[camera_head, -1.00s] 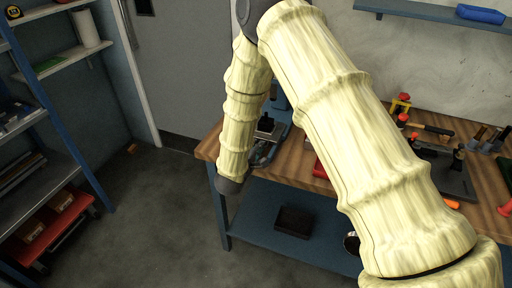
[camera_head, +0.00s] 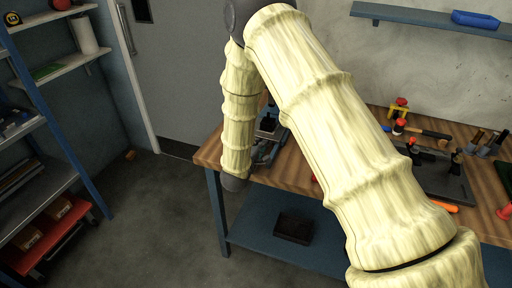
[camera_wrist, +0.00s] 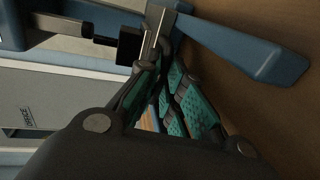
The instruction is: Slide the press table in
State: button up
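The blue press (camera_head: 268,125) stands at the left end of the wooden bench in the head view, partly hidden behind my arm. In the wrist view its blue frame (camera_wrist: 265,55) fills the top, with a black block (camera_wrist: 130,45) and a bright metal bar (camera_wrist: 155,25). I cannot tell which of these parts is the sliding table. My gripper (camera_wrist: 160,65) has green-padded fingers that reach to the lower end of the metal bar. The fingers converge there, but whether they touch or clasp it is unclear.
The wooden bench (camera_head: 206,152) carries tools at the right, including a hammer (camera_head: 425,133) and a dark plate (camera_head: 440,180). A dark box (camera_head: 293,227) lies on the lower shelf. Shelving with a red tray (camera_head: 45,245) stands at the left.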

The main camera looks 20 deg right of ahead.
jog(key=o, duration=0.4)
jog(key=shift+c, duration=0.2)
jog(key=v, duration=1.2)
